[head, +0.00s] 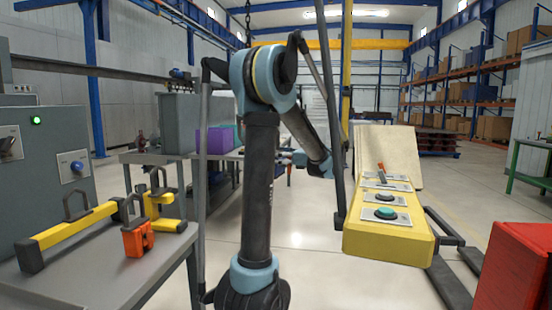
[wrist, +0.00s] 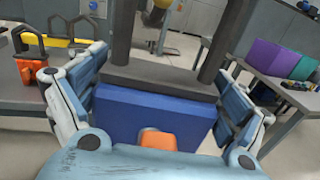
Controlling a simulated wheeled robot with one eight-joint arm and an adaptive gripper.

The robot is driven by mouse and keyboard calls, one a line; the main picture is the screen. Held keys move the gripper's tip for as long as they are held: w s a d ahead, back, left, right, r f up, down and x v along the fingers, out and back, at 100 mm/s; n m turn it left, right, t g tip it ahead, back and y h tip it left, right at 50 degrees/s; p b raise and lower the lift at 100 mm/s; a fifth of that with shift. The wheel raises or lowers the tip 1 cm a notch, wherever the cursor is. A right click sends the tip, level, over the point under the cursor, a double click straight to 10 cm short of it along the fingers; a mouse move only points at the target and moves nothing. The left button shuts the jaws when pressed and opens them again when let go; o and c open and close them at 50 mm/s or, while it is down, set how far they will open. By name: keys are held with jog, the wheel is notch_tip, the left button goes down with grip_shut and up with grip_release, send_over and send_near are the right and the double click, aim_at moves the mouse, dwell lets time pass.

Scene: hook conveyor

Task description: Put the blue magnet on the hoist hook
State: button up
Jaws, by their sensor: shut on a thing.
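In the wrist view, my gripper (wrist: 160,105) is closed from both sides on a blue block (wrist: 155,112), the blue magnet. A dark grey bar (wrist: 160,80) with two uprights runs along the block's far side, and the uprights leave the top of the picture. An orange piece (wrist: 158,140) shows at its near side. In the head view, my gripper (head: 287,157) shows small beyond my upright arm link, and I cannot make out the magnet there. A hoist chain (head: 248,18) hangs at the top; its lower end and the hook are hidden behind my arm.
On the left table (head: 105,270) are a yellow bar (head: 75,228), a yellow piece (head: 160,200) and an orange block (head: 137,240) with dark loops. A purple bin (head: 214,140) stands on a table behind. A yellow control box (head: 385,235) is on the right. Floor between is clear.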

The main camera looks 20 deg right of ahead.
jog(key=s+a+x, duration=0.1)
jog(key=x, duration=0.9)
jog(key=shift+s+a+f, duration=0.25)
dwell(1.4)
jog(key=shift+w+a, duration=0.15)
jog(key=shift+a, duration=0.05)
dwell(0.7)
jog(key=shift+f, duration=2.4)
dwell(0.6)
jog(key=o, duration=1.8)
jog(key=shift+f, duration=0.1)
jog(key=shift+d, duration=0.1)
jog(key=v, duration=1.1)
jog(key=shift+s+d, duration=0.25)
jog(key=shift+s, duration=0.05)
